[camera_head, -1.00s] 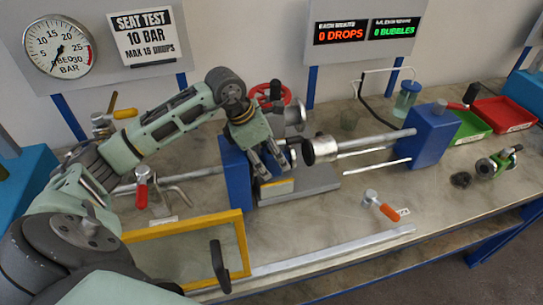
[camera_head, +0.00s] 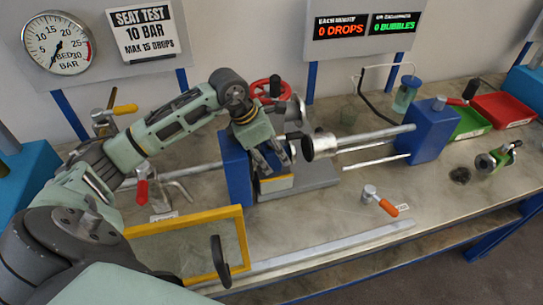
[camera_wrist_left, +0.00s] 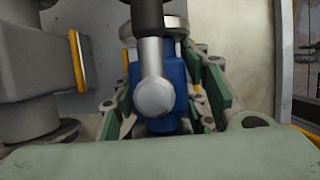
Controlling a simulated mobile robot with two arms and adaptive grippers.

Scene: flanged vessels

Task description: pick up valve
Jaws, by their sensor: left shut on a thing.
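My left gripper (camera_head: 272,160) comes in from the left and points down between the blue fixture block (camera_head: 236,165) and the silver round clamp end (camera_head: 320,146). In the left wrist view a valve with a blue body (camera_wrist_left: 172,75) lies between my green fingers (camera_wrist_left: 165,100). It has a silver flange at its far end and a silver, round-ended lever hub with a black handle (camera_wrist_left: 148,12). The left gripper is shut on this valve. In the head view the fingers hide most of it, and I cannot tell whether it touches the fixture. The right gripper is not in view.
A yellow-framed clear guard (camera_head: 190,275) stands in front of the fixture. A red handwheel (camera_head: 268,88) is behind. An orange-handled valve (camera_head: 379,200) lies in front; a green valve (camera_head: 497,160), a green tray (camera_head: 470,122) and a red tray (camera_head: 503,110) are at right.

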